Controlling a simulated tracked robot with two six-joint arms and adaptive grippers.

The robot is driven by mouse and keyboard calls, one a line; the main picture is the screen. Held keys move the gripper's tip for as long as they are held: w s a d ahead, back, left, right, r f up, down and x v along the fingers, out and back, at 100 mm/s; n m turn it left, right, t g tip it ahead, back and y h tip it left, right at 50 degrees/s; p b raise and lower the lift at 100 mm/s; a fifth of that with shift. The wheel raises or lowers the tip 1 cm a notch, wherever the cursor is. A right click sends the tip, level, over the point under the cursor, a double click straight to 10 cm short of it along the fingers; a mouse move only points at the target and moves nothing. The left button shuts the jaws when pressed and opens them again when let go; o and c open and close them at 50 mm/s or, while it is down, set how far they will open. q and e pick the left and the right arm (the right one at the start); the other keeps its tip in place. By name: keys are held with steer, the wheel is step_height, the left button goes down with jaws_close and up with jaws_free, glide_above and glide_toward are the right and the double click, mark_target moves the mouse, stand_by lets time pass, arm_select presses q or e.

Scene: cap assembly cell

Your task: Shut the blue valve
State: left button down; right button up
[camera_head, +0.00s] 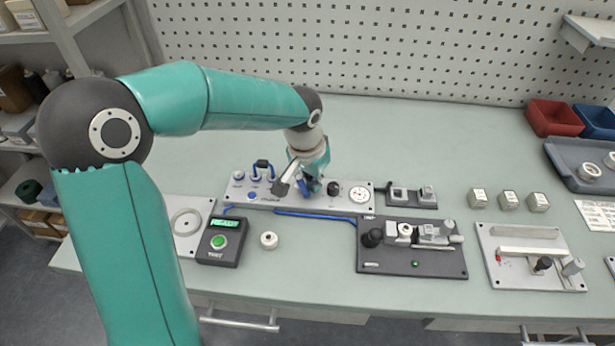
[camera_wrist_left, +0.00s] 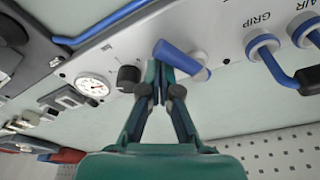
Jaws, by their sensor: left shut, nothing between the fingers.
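The blue valve has a blue lever (camera_wrist_left: 178,56) on a short white stem (camera_wrist_left: 200,70); in the left wrist view it slants from upper left to lower right. My left gripper (camera_wrist_left: 160,72) is shut and empty, its fingertips beside the lever's near side; I cannot tell if they touch it. In the head view my left gripper (camera_head: 311,186) is low over the white panel (camera_head: 238,198), and the valve is largely hidden behind it.
On the panel sit a black knob (camera_wrist_left: 128,74), a gauge (camera_wrist_left: 92,86) and blue-ringed ports (camera_wrist_left: 262,45). A READY box (camera_head: 221,240) and a dark fixture plate (camera_head: 395,262) stand in front. Small blocks (camera_head: 508,200) are on the right. The back of the table is clear.

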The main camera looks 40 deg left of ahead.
arm_select(q)
steer(key=shift+s, duration=0.55)
steer(key=shift+s+a+b, duration=0.15)
steer(key=shift+s+b, duration=0.1)
steer(key=shift+b, duration=0.05)
steer(key=shift+s+d, duration=0.15)
steer(key=shift+d, duration=0.05)
step_height(320, 180, up, 7)
steer(key=p, duration=0.5)
stand_by(0.6)
